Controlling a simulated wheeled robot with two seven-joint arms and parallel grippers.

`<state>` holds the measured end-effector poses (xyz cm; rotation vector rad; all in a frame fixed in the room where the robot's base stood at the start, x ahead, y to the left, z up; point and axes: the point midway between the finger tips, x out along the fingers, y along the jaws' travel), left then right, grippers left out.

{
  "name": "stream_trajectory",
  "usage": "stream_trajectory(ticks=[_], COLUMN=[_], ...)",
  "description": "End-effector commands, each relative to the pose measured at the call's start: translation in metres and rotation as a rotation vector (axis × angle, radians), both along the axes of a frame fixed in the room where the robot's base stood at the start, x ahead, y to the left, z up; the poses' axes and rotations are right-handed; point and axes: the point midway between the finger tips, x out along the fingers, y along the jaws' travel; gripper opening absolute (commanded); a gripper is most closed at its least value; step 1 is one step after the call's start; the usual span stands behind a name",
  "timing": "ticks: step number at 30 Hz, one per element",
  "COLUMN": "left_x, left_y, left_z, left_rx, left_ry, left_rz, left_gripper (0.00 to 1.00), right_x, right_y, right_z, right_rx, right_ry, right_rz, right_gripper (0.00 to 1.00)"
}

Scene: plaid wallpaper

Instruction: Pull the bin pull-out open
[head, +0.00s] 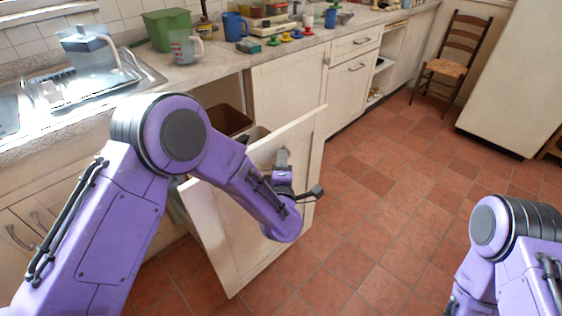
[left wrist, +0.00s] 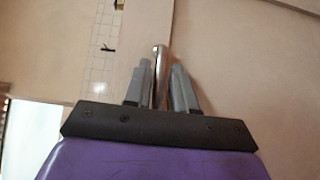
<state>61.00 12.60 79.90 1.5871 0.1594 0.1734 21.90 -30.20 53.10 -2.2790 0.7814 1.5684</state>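The bin pull-out's cream front panel (head: 232,232) stands well out from the cabinet in the head view, with a brown bin (head: 229,119) partly visible behind it. My left arm crosses in front of the panel and hides part of it. My left gripper (head: 283,170) is at the upper part of the panel. In the left wrist view, its two grey fingers (left wrist: 161,90) stand close on either side of a metal bar handle (left wrist: 160,66) and appear shut on it. My right arm shows at the lower right, but its gripper is out of view.
The tiled floor (head: 385,190) right of the panel is clear. A wooden chair (head: 459,62) stands at the back.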

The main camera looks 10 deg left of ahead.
Motion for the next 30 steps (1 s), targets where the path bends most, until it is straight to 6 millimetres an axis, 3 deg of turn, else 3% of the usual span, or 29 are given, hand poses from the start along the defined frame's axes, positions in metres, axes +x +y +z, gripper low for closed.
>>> stream_trajectory(ticks=[11,22,30], left_x=[-0.005,-0.083,-0.103], left_y=[-0.002,-0.018,-0.022], left_z=[0.0,-0.002,-0.001], left_rx=[0.0,0.001,-0.001], left_ry=[-0.001,-0.001,-0.001], left_rz=[-0.003,-0.004,-0.001], left_gripper=[0.37,0.37,0.37], right_x=[0.0,0.0,0.0], right_y=[0.0,0.0,0.0], right_z=[-0.001,-0.008,-0.009], right_rx=[0.0,0.0,0.0], right_ry=[0.0,0.0,0.0], right_rz=[0.0,0.0,0.0], right_gripper=[0.43,0.43,0.43])
